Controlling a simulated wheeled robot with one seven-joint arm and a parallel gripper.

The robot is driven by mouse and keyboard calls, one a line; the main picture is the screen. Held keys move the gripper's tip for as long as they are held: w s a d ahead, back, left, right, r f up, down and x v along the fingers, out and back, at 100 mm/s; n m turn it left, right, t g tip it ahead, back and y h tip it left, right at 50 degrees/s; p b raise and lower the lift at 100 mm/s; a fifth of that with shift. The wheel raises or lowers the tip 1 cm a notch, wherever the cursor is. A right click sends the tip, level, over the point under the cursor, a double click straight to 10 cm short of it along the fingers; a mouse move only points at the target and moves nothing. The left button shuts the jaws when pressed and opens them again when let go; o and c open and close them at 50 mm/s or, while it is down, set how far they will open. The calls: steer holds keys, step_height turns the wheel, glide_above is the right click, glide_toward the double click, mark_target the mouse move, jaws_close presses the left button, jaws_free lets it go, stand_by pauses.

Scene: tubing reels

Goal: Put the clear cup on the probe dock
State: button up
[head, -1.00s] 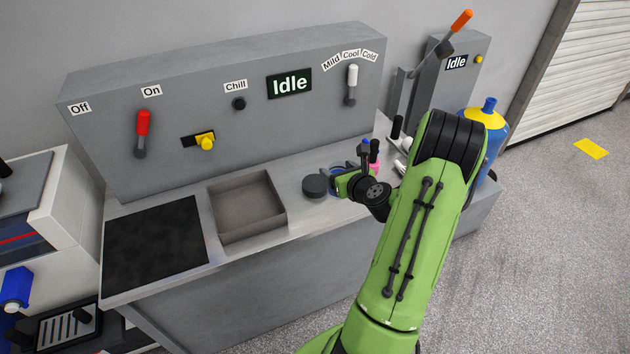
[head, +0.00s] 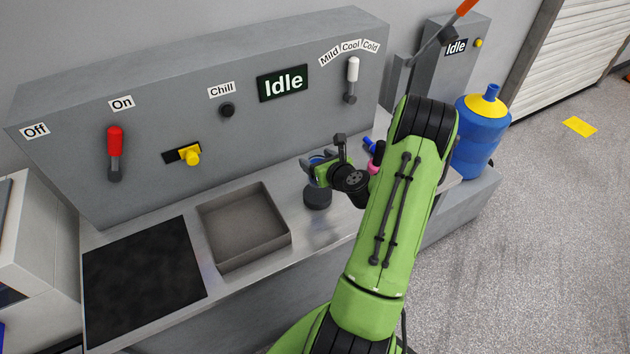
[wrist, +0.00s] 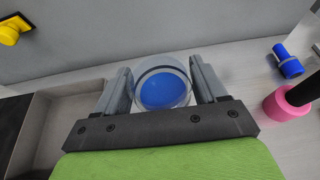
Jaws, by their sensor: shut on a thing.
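My gripper (head: 318,161) is shut on the clear cup (wrist: 164,88), with one finger on each side of it. The cup is see-through with a dark band near its rim and blue inside. In the head view it is mostly hidden by my gripper, with only a bit of blue showing. A dark round block (head: 318,196) stands on the counter just below my gripper in the head view. It may be the probe dock, but I see no label on it. It is not visible in the wrist view.
The panel with levers (head: 225,75) rises behind.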

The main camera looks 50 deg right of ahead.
step_height(320, 180, down, 6)
steer(key=shift+r+b, duration=0.1)
steer(key=shift+b, duration=0.6)
steer(key=shift+w, duration=0.1)
steer(key=shift+f, duration=0.2)
steer(key=o, duration=1.1)
steer(key=shift+o, duration=0.2)
steer(key=shift+r, duration=0.3)
steer(key=p+v, duration=0.3)
steer(key=v, duration=0.9)
steer(key=shift+p, duration=0.35)
